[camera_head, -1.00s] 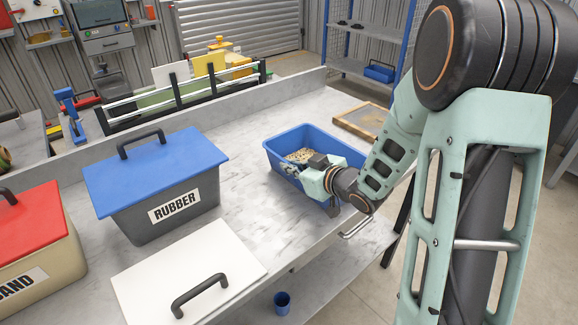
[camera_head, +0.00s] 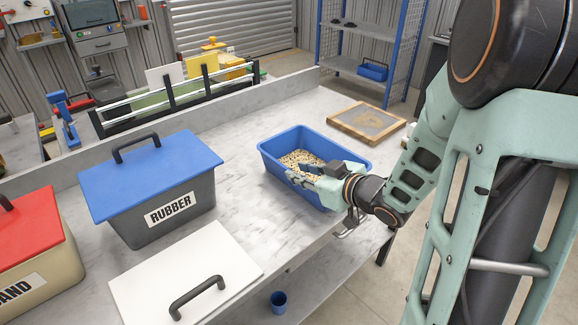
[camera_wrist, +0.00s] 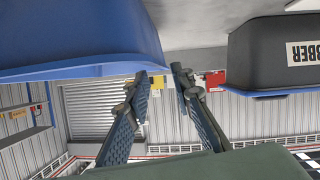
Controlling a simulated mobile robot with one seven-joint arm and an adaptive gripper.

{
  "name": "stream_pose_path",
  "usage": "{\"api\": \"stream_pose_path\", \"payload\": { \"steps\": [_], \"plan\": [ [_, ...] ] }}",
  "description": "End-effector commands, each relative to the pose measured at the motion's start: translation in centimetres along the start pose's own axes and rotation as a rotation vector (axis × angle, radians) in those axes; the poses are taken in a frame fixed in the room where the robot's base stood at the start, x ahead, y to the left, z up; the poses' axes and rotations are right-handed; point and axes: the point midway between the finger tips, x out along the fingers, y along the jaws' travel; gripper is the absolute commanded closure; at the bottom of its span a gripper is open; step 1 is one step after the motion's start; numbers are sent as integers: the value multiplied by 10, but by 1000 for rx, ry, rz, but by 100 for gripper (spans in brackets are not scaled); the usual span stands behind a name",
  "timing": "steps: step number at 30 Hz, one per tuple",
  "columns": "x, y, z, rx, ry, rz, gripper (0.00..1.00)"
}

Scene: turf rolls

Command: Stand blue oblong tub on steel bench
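The blue oblong tub (camera_head: 283,178) stands upright on the grey steel bench (camera_head: 238,160) and holds pale pellets. Its side and rim fill the upper left of the upside-down wrist view (camera_wrist: 75,35). My gripper (camera_head: 292,177) is at the tub's near side, at about rim height, with its fingers pointing left in the head view. In the wrist view the two fingers (camera_wrist: 168,76) are apart, with nothing between them. The tub lies to one side of them. I cannot tell whether a finger touches it.
A dark box labelled RUBBER with a blue lid (camera_head: 150,175) stands left of the tub. A white lid (camera_head: 190,270) lies in front. A wood-framed panel (camera_head: 366,123) lies behind the tub. A small blue cup (camera_head: 279,302) is below the bench top.

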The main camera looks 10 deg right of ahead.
Motion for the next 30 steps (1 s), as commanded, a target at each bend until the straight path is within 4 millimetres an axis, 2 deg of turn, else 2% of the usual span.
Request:
{"api": "stream_pose_path", "payload": {
  "steps": [1, 6, 12, 23, 26, 30],
  "plan": [
    [-12, 2, -2, 1, 0, 4, 78],
    [-36, 1, -1, 0, 1, 3, 78],
    [-46, 0, 0, 1, 1, 0, 78],
    [-43, -1, 0, 0, 1, -2, 78],
    [-34, -1, 1, -1, 1, -3, 78],
    [-12, -2, 2, -1, 1, -6, 78]
  ]
}}
